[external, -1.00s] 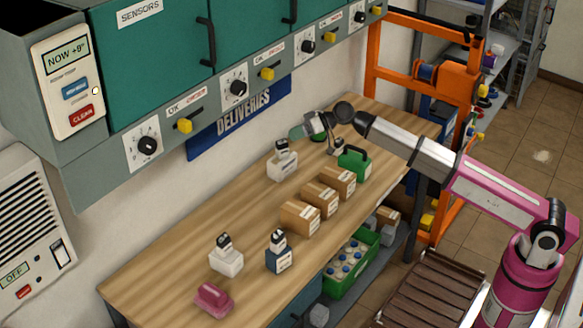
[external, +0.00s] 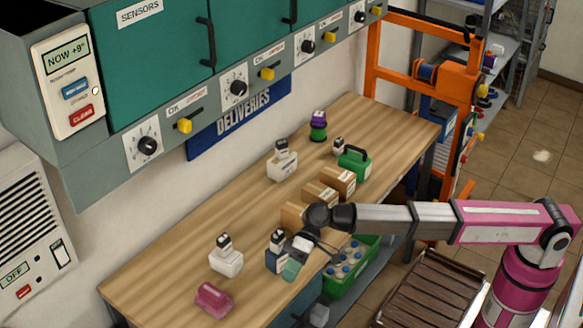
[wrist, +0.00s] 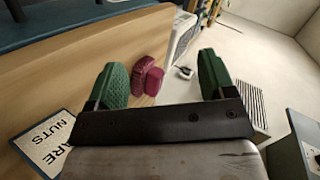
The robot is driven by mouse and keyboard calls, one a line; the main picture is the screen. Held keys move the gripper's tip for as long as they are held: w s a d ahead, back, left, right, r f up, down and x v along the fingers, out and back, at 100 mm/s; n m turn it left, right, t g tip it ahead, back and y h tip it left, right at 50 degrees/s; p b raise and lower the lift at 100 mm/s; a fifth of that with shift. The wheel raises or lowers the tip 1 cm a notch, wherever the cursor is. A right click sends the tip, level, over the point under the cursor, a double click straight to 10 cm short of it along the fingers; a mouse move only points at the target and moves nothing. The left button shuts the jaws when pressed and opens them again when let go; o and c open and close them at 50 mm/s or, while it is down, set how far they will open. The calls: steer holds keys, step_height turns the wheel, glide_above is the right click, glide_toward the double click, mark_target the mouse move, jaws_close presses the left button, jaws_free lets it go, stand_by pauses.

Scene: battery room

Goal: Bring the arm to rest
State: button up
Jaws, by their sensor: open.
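My gripper (external: 296,268) is at the front edge of the wooden bench (external: 150,275), in front of the boxes and close to the dark blue block with a white-and-black top (external: 277,238). In the wrist view its two green fingers (wrist: 162,82) stand wide apart with nothing held between them. The pink block (wrist: 149,78) shows beyond the left finger there, on the bench. In the external view the arm reaches left from its pink base, and the wrist hides part of the nearest cardboard box (external: 293,214).
A green crate of bottles (external: 345,275) sits below. An orange frame (external: 400,75) stands behind. The bench's left part is mostly clear.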

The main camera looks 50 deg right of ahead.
steer(key=s+a+f+g+h, duration=0.1)
steer(key=s+a+f+g, duration=0.15)
steer(key=s+f, duration=0.5)
steer(key=s+a+f+g+h, duration=0.1)
steer(key=s+a+f, duration=0.2)
steer(key=s+f, duration=0.5)
steer(key=w+d+f+h, duration=0.1)
steer(key=d+f+h, duration=0.1)
steer(key=d+f, duration=0.8)
steer(key=w+d+f+m+t+h, duration=0.15)
steer(key=w+d+f, duration=0.3)
steer(key=d, duration=0.55)
steer(key=w+d+f+t+h, duration=0.15)
steer(key=w+d+f, duration=0.3)
steer(key=d, duration=0.65)
steer(key=w+d+f+m+t+h, duration=0.1)
steer(key=w+d+f+t, duration=0.3)
steer(key=d, duration=0.6)
steer(key=s+d+f+m+g+h, duration=0.1)
steer(key=d+h, duration=0.3)
steer(key=d, duration=2.8)
steer(key=shift+s+d+f+m, duration=0.3)
steer(key=shift+s+m, duration=0.1)
steer(key=shift+m, duration=0.35)
steer(key=shift+g, duration=0.25)
